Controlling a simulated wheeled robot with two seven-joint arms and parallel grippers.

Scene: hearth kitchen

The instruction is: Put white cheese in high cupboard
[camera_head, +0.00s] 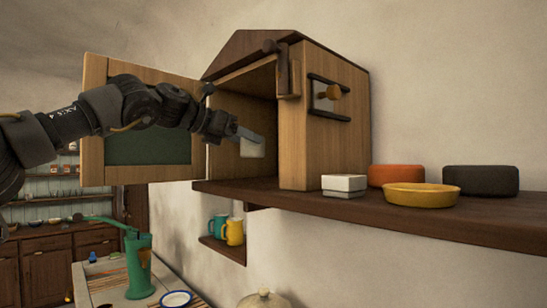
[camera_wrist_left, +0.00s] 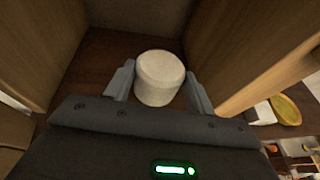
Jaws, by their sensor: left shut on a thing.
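The white cheese (camera_wrist_left: 160,77) is a short round white block between the fingers of my left gripper (camera_wrist_left: 158,88) in the left wrist view. My left gripper (camera_head: 250,138) is shut on it at the cupboard opening in the head view, where part of the cheese (camera_head: 252,149) shows below the fingers. The high cupboard (camera_head: 308,130) is a wooden house-shaped box on a shelf. Its door (camera_head: 98,150), with a green panel, stands open to the left. The wrist view shows the cupboard's dark floor (camera_wrist_left: 112,47) beneath the cheese. My right gripper is not in view.
The dark shelf (camera_head: 420,222) holds a white box (camera_head: 343,186), an orange container (camera_head: 395,175), a yellow bowl (camera_head: 421,196) and a black container (camera_head: 480,180) right of the cupboard. Mugs (camera_head: 234,232) stand on a lower shelf. The cupboard side walls flank my gripper closely.

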